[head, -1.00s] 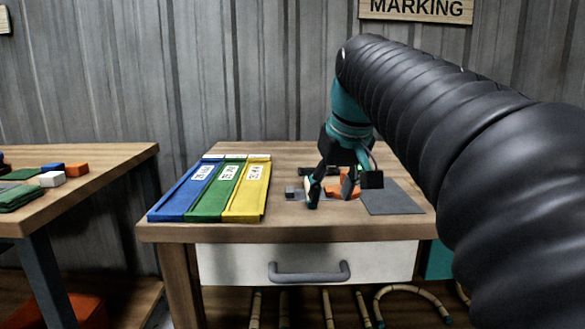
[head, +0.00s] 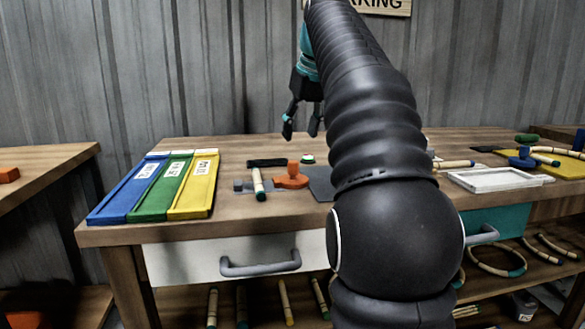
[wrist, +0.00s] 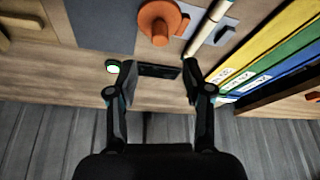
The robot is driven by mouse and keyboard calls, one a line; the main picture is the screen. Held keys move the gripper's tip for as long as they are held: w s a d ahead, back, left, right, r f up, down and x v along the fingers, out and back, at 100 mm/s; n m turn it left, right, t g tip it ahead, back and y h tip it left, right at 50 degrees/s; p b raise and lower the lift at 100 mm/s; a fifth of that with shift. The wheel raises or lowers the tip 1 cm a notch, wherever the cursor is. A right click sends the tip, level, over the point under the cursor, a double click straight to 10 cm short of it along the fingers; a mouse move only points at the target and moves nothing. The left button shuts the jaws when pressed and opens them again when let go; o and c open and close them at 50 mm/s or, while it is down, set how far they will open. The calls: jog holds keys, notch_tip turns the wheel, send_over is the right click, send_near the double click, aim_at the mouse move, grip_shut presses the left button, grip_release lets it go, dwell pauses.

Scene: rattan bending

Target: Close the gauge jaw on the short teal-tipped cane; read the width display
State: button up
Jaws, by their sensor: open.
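The short cane (head: 258,183) lies on the gauge, pale with a dark teal tip at its near end. It also shows in the wrist view (wrist: 203,36). A grey fixed block (head: 240,186) stands left of it. The orange gauge jaw (head: 291,178), with an upright knob, sits right of it, close by; I cannot tell whether they touch. The jaw also shows in the wrist view (wrist: 155,24). A black bar (head: 267,162), possibly the display, lies behind the cane; no reading is legible. My gripper (head: 301,128) is open and empty, above and behind the gauge.
Blue, green and yellow labelled trays (head: 190,187) lie left of the gauge. A dark grey mat (head: 321,184) lies to its right, and a green button (head: 308,158) behind. A white tray (head: 490,180) stands farther right. My arm hides the table's middle.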

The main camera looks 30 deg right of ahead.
aim_at(293, 161)
jog(key=b+x, duration=0.2)
jog(key=x, duration=0.7)
jog(key=shift+w+f, duration=0.1)
jog(key=shift+f, duration=0.15)
grip_shut()
